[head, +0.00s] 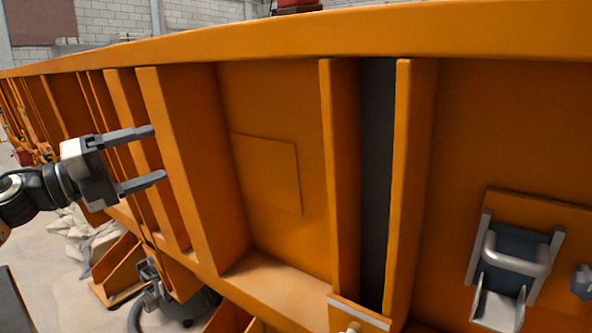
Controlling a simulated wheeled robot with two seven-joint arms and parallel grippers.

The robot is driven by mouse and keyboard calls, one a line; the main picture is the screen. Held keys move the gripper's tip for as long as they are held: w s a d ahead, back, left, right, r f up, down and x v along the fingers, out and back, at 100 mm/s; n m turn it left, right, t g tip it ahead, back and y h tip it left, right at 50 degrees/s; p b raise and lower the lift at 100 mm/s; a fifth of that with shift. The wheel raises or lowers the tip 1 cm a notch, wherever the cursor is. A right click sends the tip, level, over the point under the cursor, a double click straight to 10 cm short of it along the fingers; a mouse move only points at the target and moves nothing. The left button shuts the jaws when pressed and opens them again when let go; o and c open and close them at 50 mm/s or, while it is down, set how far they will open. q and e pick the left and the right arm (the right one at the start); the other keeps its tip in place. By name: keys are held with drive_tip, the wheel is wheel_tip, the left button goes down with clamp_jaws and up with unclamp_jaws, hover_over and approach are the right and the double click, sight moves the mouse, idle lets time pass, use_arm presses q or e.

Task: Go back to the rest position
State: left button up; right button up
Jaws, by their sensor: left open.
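My left gripper (158,154) comes in from the left on its dark arm. Its two grey fingers are apart and point right, with nothing between them. The fingers show in front of the orange ribs of the sandbed (465,110); I cannot tell whether they touch it. The sandbed's long orange side wall runs across the whole view. My right gripper is not in view.
A metal latch with a curved handle (517,252) sits on the wall at the lower right. A dark vertical strip (377,180) runs between two ribs. Dark machinery (172,300) and pale sacks (90,240) lie below left.

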use_arm(q)
drive_tip(key=s+a+f+n+t+y, duration=0.25)
drive_tip(key=f+n+y, duration=0.4)
drive_tip(key=f, duration=0.75)
drive_tip(key=s+a+f+n+t+y, duration=0.1)
drive_tip(key=s+a+f+n+y, duration=0.2)
drive_tip(key=f+n, duration=0.9)
drive_tip(key=s+a+f+n+g+y, duration=0.2)
drive_tip(key=s+f+n+g+y, duration=0.4)
drive_tip(key=s+f, duration=1.6)
drive_tip(key=d+f+n+t+h, duration=0.1)
drive_tip(key=d+n, duration=0.5)
drive_tip(key=d, duration=1.1)
drive_tip(key=shift+h, duration=0.45)
